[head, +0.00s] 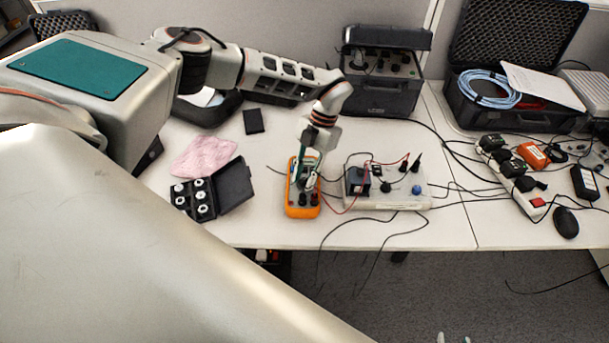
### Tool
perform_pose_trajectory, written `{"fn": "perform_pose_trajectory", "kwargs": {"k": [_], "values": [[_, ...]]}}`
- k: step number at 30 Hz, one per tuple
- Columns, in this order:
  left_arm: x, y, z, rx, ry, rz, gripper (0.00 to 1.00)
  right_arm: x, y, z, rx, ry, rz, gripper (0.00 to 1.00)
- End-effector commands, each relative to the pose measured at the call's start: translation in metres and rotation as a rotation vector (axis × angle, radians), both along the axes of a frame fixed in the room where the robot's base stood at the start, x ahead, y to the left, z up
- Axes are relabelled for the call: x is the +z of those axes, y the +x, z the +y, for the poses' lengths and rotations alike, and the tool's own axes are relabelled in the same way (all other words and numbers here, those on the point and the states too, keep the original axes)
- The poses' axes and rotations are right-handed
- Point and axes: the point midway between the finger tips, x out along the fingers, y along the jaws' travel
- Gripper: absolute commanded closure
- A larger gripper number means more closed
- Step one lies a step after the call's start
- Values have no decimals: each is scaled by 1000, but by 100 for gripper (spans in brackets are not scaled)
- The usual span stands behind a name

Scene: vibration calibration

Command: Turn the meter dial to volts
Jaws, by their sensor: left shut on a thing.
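The orange multimeter (292,209) lies on the table near its front edge, in the middle of the head view. My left gripper (308,180) comes down over it from above and is shut at the dial in the middle of the meter's face. The fingers cover the dial, so its pointer and markings cannot be read. My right gripper (454,339) shows only as two pale fingertips at the bottom edge, apart, with nothing visible between them.
A white test box (400,201) with leads stands right of the meter. An open black case of weights (235,186) and a pink cloth (205,156) lie left. A power strip (512,176) and a mouse (566,222) are at the right. Black cables hang over the front edge.

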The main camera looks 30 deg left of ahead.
Motion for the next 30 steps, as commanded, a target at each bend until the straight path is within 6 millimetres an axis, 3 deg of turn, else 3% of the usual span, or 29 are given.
{"fn": "perform_pose_trajectory", "kwargs": {"k": [11,12,13,25,30], "values": [[0,0,0,4,-1,1,97,0,0,-2,-3,-2,0,68],[0,0,0,3,0,1,68,0,0,-1,-3,-2,0,68],[0,0,0,3,0,1,60,0,0,-1,-2,-2,-1,68],[2,1,0,3,0,-1,59,2,0,0,-1,0,-1,68],[21,10,-1,3,1,-4,59,2,0,0,-1,0,-2,68]]}}
